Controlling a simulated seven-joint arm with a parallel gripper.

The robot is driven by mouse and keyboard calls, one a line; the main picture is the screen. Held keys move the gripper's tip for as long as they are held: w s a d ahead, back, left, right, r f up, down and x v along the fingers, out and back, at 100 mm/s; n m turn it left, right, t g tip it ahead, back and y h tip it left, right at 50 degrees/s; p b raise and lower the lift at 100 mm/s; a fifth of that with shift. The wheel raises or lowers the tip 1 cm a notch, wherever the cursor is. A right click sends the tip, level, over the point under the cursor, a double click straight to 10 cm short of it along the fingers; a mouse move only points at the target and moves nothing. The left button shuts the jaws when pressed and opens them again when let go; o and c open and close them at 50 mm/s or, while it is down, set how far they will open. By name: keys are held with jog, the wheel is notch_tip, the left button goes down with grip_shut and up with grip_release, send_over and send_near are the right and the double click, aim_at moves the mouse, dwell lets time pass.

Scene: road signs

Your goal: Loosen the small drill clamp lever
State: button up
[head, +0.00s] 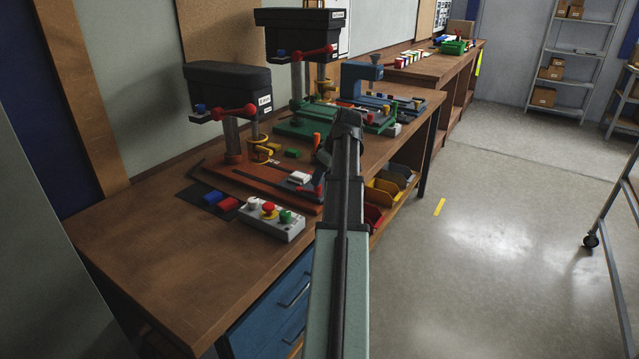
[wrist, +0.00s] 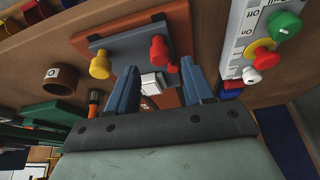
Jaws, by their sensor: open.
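The small drill (head: 228,80) is the nearer one in the head view, with a black head, a red lever (head: 236,111) and an orange-red base (head: 275,183). A white block (head: 299,177) and a small red part lie at the base's right end. I cannot tell surely which red part is the clamp lever. My gripper (wrist: 160,68) is open; the head view mostly hides it behind my arm. In the wrist view, a white block (wrist: 153,83) shows between the fingers, with a red knob (wrist: 158,50) beyond and a yellow knob (wrist: 100,66) left. No contact is visible.
A control box (head: 271,218) with coloured buttons stands at the bench front, and shows at right in the wrist view (wrist: 258,45). A taller green-based drill (head: 300,35) stands behind. Coloured bins (head: 385,190) hang below the bench edge. The near left bench top is clear.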

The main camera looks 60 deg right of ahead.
jog(key=shift+x, duration=1.75)
jog(key=shift+c, duration=0.5)
grip_shut()
